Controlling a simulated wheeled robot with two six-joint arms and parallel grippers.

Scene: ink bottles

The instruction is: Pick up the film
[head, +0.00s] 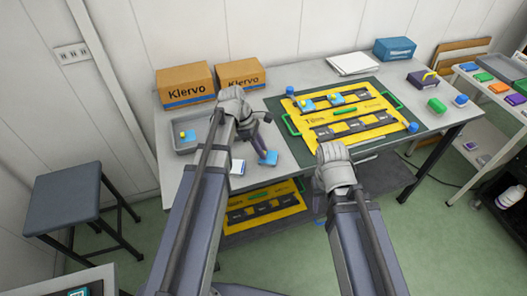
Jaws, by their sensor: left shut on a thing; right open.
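My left gripper (265,146) is over the front part of the table, left of the dark green mat. It is shut on a small blue piece (268,159) at its tips. I cannot tell whether this piece is the film, or whether it touches the table. My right gripper (319,208) is open, low at the table's front edge and mostly hidden behind my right arm. A yellow board (375,103) with dark strips and small blue pieces lies on the green mat (278,118). No other thing is clearly a film.
A grey tray (183,147) holds a blue and yellow item, partly behind my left arm. Two Klervo cartons (186,84) stand at the back left. A second yellow board (262,211) is on the lower shelf.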

